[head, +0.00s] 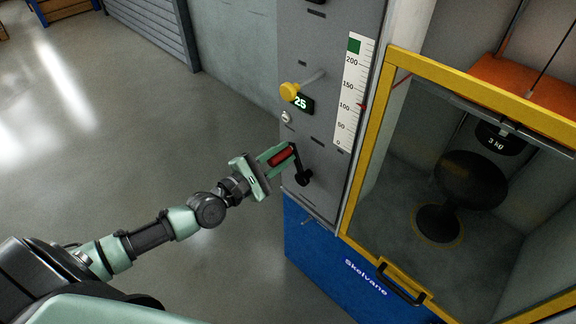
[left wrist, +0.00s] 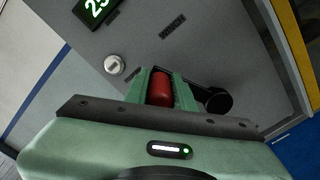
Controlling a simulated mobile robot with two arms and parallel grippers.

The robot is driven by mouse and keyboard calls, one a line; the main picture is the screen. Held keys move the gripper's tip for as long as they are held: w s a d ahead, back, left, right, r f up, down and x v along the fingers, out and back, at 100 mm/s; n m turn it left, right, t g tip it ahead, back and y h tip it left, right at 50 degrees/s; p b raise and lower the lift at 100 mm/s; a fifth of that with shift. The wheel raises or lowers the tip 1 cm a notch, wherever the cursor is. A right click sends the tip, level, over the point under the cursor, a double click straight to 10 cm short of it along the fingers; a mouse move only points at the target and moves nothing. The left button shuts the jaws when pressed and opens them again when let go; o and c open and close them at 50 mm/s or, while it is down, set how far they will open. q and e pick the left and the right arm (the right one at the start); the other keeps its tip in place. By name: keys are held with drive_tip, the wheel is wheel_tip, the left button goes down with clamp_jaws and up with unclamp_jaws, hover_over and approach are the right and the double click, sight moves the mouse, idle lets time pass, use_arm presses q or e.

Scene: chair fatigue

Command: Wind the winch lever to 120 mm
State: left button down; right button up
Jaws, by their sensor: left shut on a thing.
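The winch lever (head: 305,176) is a black crank on the lower part of the grey panel, with a red grip. My left gripper (head: 281,156) is shut around the red grip (head: 283,157). The left wrist view shows the red grip (left wrist: 160,88) between the green fingers and the crank's black hub (left wrist: 218,101) to the right. The white scale (head: 353,88) is marked from 0 to 200 and above, with a green patch at its top. A small red pointer (head: 363,106) at its right edge stands near the 100 mark. My right gripper is not in view.
Above the lever are a yellow knob (head: 290,91) on a rod, a display (head: 302,104) reading 25, and a small white key-like knob (head: 286,117). A yellow-framed guard (head: 365,165) at right encloses a black stool (head: 470,180). Open floor lies left.

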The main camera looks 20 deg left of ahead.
use_arm(q)
drive_tip(key=shift+w+a+f+n+b, duration=0.25)
drive_tip(key=shift+a+f+n+b, duration=0.1)
drive_tip(key=shift+a+n+b, duration=0.35)
drive_tip(key=c, duration=1.2)
unclamp_jaws()
drive_tip(key=shift+b+v, duration=0.65)
drive_tip(key=shift+v, duration=3.25)
